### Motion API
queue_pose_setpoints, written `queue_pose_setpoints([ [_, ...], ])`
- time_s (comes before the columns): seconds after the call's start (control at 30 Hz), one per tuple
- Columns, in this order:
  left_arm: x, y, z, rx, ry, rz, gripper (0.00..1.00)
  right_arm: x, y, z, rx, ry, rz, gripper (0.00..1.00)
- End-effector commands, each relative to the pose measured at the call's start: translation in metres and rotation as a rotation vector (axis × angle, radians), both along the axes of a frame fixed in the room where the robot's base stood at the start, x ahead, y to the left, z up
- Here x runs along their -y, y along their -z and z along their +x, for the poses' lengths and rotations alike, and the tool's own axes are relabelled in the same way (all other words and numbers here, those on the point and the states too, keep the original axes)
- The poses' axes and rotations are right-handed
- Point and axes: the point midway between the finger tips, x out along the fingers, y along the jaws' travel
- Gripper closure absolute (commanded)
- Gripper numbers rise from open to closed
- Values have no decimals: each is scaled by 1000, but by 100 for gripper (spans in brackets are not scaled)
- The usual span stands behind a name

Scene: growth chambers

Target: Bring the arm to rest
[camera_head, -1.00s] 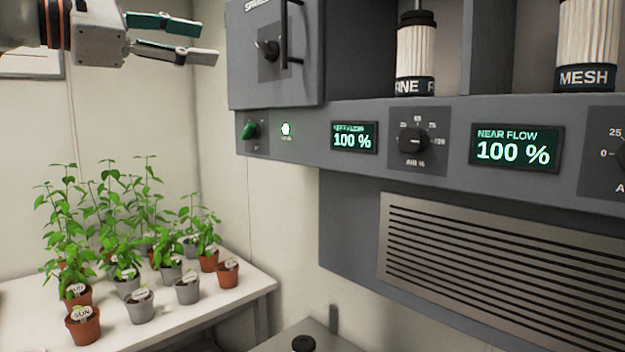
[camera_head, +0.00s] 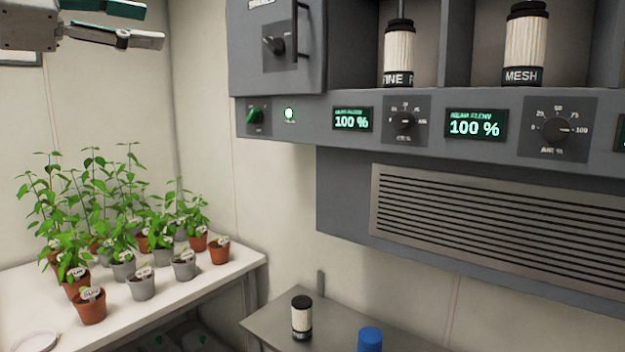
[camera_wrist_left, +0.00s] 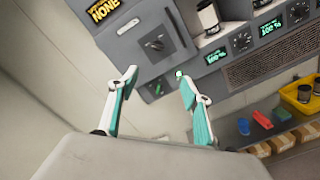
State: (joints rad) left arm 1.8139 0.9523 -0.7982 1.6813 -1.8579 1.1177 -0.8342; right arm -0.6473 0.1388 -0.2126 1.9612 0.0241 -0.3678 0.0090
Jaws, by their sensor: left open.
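My left gripper (camera_head: 128,22) is at the upper left of the head view, in the air left of the grey wall unit (camera_head: 285,118). Its two green and grey fingers are spread apart with nothing between them. In the left wrist view, the left gripper (camera_wrist_left: 160,90) shows both fingers open, facing the unit's door with the dark latch knob (camera_wrist_left: 155,45). The fingers look clear of it. My right gripper is in neither view.
Several potted plants (camera_head: 123,258) stand on a white table (camera_head: 215,279) at left. A black-capped filter (camera_head: 302,317) and blue-topped item (camera_head: 370,338) stand on a lower bench (camera_head: 262,322). A yellow bin (camera_wrist_left: 298,97) shows in the wrist view.

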Motion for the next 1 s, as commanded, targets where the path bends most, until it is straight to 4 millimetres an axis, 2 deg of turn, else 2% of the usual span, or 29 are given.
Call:
queue_pose_setpoints([
  [0.03, 15, 21, 9, -41, 38, -15, 51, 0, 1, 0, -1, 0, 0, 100],
  [0.27, 64, 79, 26, -180, 193, -141, 51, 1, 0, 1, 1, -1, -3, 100],
  [0.37, 88, 111, 32, -264, 271, -221, 51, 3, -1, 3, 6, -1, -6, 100],
  [0.6, 142, 198, 37, -534, 466, -527, 51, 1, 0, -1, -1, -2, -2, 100],
  [0.8, 165, 265, 39, -775, 569, -847, 51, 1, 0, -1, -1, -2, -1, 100],
  [1.0, 169, 336, 43, -1012, 602, -1208, 51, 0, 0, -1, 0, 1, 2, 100],
])
